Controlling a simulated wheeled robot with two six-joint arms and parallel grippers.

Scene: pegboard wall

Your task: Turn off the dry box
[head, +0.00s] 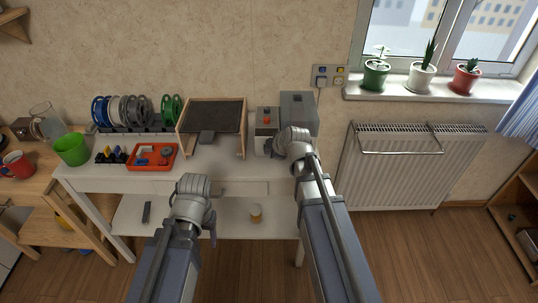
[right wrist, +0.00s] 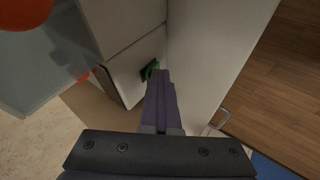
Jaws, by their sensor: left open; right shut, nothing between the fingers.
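A pale box with an orange round part (head: 266,120) and a grey box (head: 298,108) stand side by side at the table's right end. No label shows which is the dry box. In the right wrist view a small green switch (right wrist: 151,69) on a dark plate sits low on a pale box face (right wrist: 128,72). My right gripper (head: 270,150) is shut and empty in front of the boxes. Its fingertips (right wrist: 158,74) are at the switch and partly cover it; contact is unclear. My left gripper (head: 212,226) is open and empty, low before the table's front edge.
A wooden frame with a dark panel (head: 214,116), an orange tray (head: 151,157), filament spools (head: 130,110) and a green cup (head: 72,150) stand to the left on the table. A radiator (head: 412,165) is on the right. Floor between table and radiator is narrow.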

